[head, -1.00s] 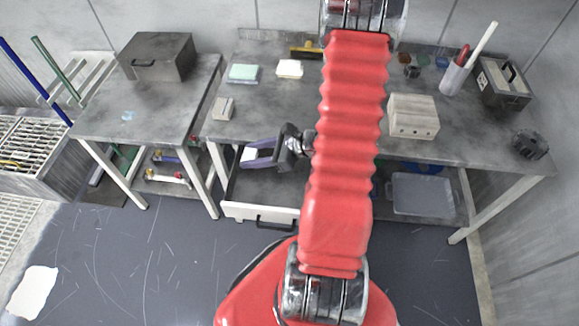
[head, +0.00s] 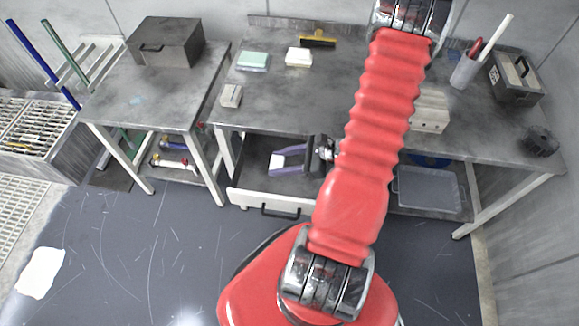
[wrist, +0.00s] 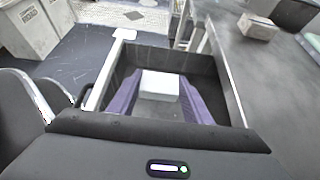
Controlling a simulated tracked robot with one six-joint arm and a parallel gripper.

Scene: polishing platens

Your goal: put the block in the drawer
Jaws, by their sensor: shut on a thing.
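My gripper (wrist: 160,79) has purple fingers, shut on a white block (wrist: 160,86). In the wrist view, the block sits between the fingers with the dark inside of the open drawer (wrist: 122,66) around and below it. In the head view, my gripper (head: 278,161) and the block (head: 277,161) are over the drawer (head: 270,203), which is pulled out below the middle table. The drawer's pale front has a dark handle. I cannot tell how far the block is above the drawer floor. My red arm covers part of the table and the drawer's right side.
The middle table (head: 285,105) holds a small grey block (head: 231,96), a green-topped pad (head: 253,61), a white block-like pad (head: 299,57) and a pale box (head: 430,112). A grey tray (head: 428,190) lies on the lower shelf. The floor in front is mostly clear.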

